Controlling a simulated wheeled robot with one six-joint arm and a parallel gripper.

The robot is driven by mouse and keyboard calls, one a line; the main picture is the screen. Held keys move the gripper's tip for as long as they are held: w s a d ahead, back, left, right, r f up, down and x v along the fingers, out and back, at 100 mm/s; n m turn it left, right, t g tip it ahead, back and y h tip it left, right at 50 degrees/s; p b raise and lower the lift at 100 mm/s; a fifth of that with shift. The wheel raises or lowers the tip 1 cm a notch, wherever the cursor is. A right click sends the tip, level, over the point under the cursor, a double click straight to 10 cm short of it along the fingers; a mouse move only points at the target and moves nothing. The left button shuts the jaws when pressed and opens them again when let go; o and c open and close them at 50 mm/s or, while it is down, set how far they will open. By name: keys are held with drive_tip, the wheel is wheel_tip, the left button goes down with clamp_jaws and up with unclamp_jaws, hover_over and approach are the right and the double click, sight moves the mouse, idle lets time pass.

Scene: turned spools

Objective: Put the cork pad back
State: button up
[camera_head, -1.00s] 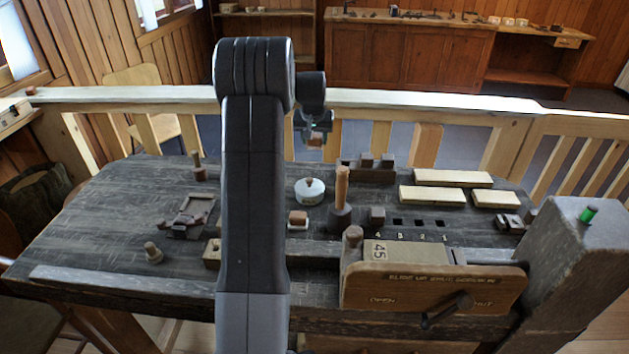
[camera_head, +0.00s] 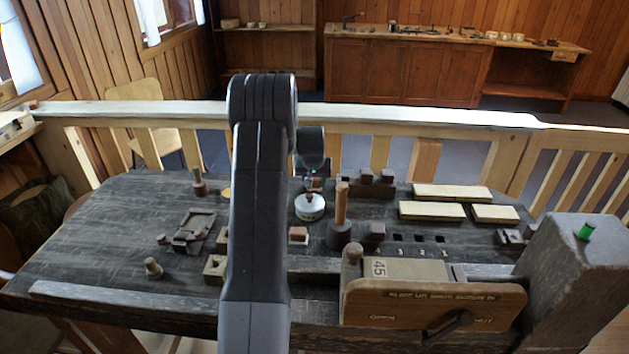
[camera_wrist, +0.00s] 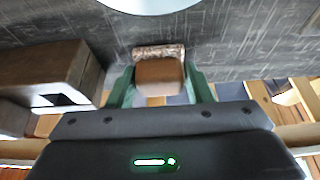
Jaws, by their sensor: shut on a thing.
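My gripper (camera_wrist: 158,88) is shut on a small brown block with a speckled, cork-like face, which I take to be the cork pad (camera_wrist: 159,73). In the head view the gripper (camera_head: 314,184) is partly hidden by my own arm. It shows just behind and above the white round pot (camera_head: 309,208). In the wrist view, the pot's pale edge (camera_wrist: 150,4) lies beyond the held block, with dark bench top between them. I cannot tell whether the block touches the bench.
The dark bench (camera_head: 100,235) carries a peg on a base (camera_head: 341,225), a small brown block (camera_head: 298,233), dark blocks (camera_head: 376,178) and pale bars (camera_head: 452,192). A tan round thing (camera_head: 225,193) is half hidden by my arm. The bench's left side has free room.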

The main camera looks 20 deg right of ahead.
drive_tip(key=shift+f, duration=0.15)
drive_tip(key=o, duration=0.5)
drive_tip(key=shift+f, duration=0.1)
drive_tip(key=o, duration=0.4)
drive_tip(key=shift+o, duration=0.2)
drive_tip(key=shift+r, duration=0.35)
drive_tip(key=b+v, duration=0.1)
drive_tip(key=v, duration=1)
drive_tip(key=shift+r, duration=0.4)
drive_tip(key=shift+s+f, duration=0.1)
